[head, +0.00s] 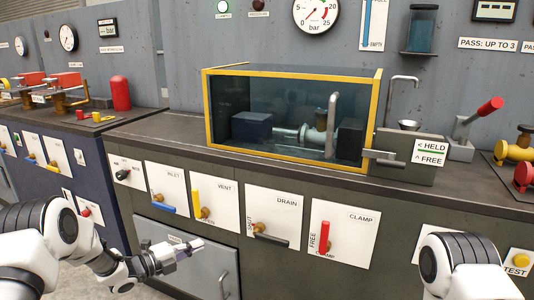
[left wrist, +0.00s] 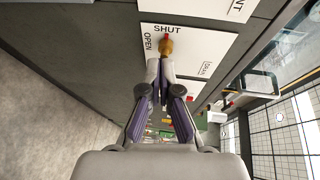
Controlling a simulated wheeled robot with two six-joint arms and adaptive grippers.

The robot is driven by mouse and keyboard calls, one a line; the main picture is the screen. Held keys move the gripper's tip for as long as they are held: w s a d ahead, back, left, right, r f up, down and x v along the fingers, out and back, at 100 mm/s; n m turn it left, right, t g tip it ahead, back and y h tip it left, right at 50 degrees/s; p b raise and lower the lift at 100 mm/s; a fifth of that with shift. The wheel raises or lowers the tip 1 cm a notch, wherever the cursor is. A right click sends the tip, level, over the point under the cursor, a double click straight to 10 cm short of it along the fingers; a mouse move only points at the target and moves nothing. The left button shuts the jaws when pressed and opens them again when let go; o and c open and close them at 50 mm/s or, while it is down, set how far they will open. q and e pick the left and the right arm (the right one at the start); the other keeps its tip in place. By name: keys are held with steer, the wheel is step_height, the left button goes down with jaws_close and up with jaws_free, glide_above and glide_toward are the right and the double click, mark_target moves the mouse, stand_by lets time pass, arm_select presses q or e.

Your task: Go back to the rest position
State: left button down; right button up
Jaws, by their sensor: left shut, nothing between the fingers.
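My left gripper (head: 192,248) is shut and empty, held out in front of the grey cabinet below the valve panels. In the left wrist view its fingertips (left wrist: 160,72) meet, with a panel marked SHUT and OPEN (left wrist: 195,42) beyond them. My right arm shows only as a white and black link at the bottom right of the head view; its gripper is out of frame. A grey flanged spool (head: 290,132) sits between dark blocks inside the yellow-framed glass box (head: 292,72).
The panels carry a blue inlet handle (head: 168,209), a yellow vent handle (head: 196,203), a dark drain handle (head: 271,240) and an upright red clamp handle (head: 325,237). The dark counter (head: 150,130) runs above. A red-knobbed lever (head: 488,108) stands at right.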

arm_select(q)
steer(key=s+d+f+n+g+y, duration=0.1)
steer(key=s+d+f+n, duration=0.2)
steer(key=s+f, duration=0.25)
steer(key=s+d+f+n+g+y, duration=0.1)
steer(key=s+d+f+n+y, duration=0.2)
steer(key=f, duration=0.4)
steer(key=s+a+f+n+g+y, duration=0.1)
steer(key=s+f+n+g+y, duration=0.15)
steer(key=s+f+n, duration=0.7)
steer(key=s+a+f+n+g+y, duration=0.15)
steer(key=s+g, duration=0.25)
steer(key=s, duration=1.2)
steer(key=s+a+r+n+g+y, duration=0.2)
steer(key=s+a+n+g+y, duration=0.15)
steer(key=s+n, duration=0.8)
step_height(320, 180, up, 23)
steer(key=m+p, duration=0.1)
steer(key=p, duration=2.2)
steer(key=shift+s+a+m+p, duration=0.15)
steer(key=shift+s+m+p, duration=0.2)
steer(key=shift+p, duration=0.05)
